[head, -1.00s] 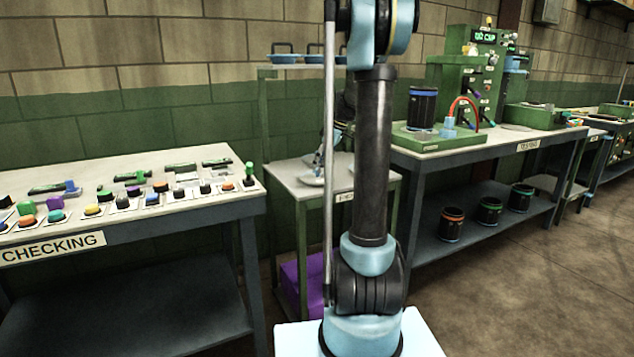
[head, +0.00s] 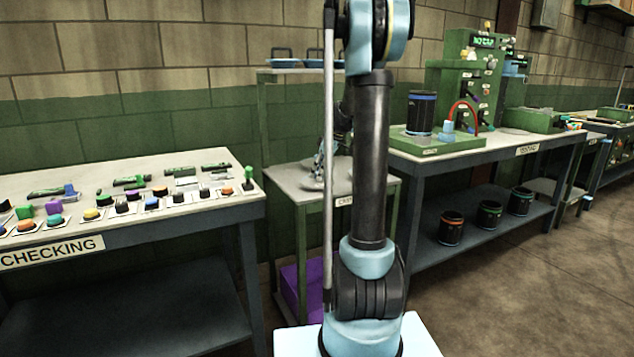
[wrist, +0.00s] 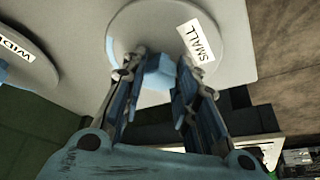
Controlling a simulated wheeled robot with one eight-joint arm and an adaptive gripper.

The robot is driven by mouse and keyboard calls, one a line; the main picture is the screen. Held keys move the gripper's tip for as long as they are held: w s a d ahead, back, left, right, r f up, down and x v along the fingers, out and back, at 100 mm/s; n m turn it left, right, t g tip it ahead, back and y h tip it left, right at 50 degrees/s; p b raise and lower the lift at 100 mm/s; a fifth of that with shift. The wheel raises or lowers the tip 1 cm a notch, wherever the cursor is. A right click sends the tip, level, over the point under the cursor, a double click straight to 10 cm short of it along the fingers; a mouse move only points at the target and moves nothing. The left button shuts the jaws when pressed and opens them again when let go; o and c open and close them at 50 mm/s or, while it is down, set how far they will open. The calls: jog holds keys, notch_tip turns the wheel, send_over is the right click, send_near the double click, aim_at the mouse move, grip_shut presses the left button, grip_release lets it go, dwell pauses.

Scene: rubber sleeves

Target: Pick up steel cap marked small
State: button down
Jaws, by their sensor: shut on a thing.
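The steel cap marked small (wrist: 218,62) is a pale round disc with a white "SMALL" label, in the upper middle of the wrist view. A bluish block-like knob (wrist: 158,72) stands on it. My gripper (wrist: 162,78) has its two fingers on either side of this knob and is shut on it. In the head view my gripper (head: 321,168) is at the small table, partly hidden behind my arm, with a pale disc (head: 311,184) at its tips. Whether the cap is clear of the tabletop cannot be told.
Another round cap, labelled "WIDE" (wrist: 14,45), lies at the left of the wrist view. The small table (head: 290,180) stands between the checking bench (head: 150,228) and a green-machine workbench (head: 455,155).

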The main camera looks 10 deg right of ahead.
notch_tip(320, 180, up, 10)
jog(key=shift+s, duration=0.15)
dwell(0.4)
